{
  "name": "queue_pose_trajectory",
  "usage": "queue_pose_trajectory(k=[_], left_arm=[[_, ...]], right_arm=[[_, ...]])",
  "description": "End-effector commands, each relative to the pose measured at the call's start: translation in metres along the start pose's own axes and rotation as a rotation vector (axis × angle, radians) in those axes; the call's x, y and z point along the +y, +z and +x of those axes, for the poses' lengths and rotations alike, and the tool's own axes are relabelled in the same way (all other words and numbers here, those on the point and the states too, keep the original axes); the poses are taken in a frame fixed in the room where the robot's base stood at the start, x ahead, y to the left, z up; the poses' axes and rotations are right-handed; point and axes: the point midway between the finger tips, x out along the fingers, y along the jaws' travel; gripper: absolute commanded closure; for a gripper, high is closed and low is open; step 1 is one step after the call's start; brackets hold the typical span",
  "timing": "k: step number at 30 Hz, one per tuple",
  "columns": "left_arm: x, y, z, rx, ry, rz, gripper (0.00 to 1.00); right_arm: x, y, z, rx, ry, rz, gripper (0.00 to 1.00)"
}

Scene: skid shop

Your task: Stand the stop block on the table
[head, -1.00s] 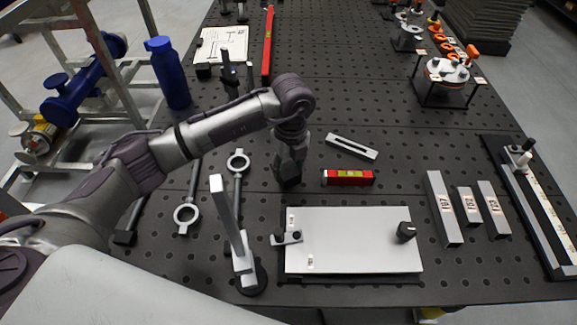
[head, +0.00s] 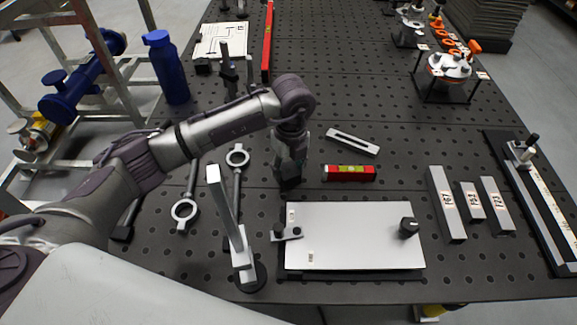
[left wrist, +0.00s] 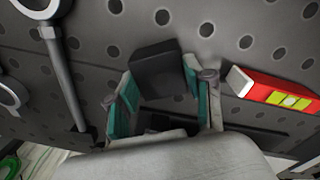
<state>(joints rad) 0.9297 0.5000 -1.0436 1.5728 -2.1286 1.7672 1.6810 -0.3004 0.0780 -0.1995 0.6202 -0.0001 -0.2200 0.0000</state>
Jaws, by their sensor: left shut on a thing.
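My left gripper (head: 288,168) is over the middle of the perforated table (head: 390,105), pointing down. It is shut on a dark block, which I take to be the stop block (left wrist: 157,70). In the left wrist view the block sits between the teal-lined fingers (left wrist: 160,100), its dark end sticking out beyond them. In the head view the block is mostly hidden by the gripper and blends with the dark table. I cannot tell whether its bottom touches the table. My right gripper is not in view.
A red level (head: 349,173) and a slotted bar (head: 353,143) lie just right of the gripper. A pale plate (head: 350,250) is in front, an upright metal bracket (head: 238,250) front-left. Ring-ended rods (head: 238,180) lie left. Grey bars (head: 446,205) lie right.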

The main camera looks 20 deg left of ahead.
Motion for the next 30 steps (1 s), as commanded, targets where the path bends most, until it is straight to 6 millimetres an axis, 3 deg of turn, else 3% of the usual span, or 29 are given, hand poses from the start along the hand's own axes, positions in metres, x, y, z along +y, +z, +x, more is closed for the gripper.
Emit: queue_pose_trajectory(k=[6, 7, 12, 18, 21, 30], left_arm=[[-0.0003, 0.0003, 0.0003, -0.001, -0.001, 0.000, 0.82], [-0.0003, 0.0003, 0.0002, -0.001, -0.001, 0.000, 0.43], [-0.0002, 0.0002, 0.0004, 0.000, -0.001, 0.000, 0.19], [-0.0001, 0.0001, 0.0008, 0.000, 0.000, 0.000, 0.19], [0.0003, -0.0001, 0.0017, 0.000, 0.001, 0.000, 0.06], [0.0000, 0.0000, 0.0010, 0.000, 0.000, 0.000, 0.06]], right_arm=[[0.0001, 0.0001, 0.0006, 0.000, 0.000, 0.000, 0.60], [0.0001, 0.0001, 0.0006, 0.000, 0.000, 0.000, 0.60], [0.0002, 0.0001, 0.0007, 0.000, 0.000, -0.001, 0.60], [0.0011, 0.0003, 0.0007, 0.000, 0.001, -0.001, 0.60], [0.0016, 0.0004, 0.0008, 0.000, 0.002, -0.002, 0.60], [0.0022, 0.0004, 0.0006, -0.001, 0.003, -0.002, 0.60]])
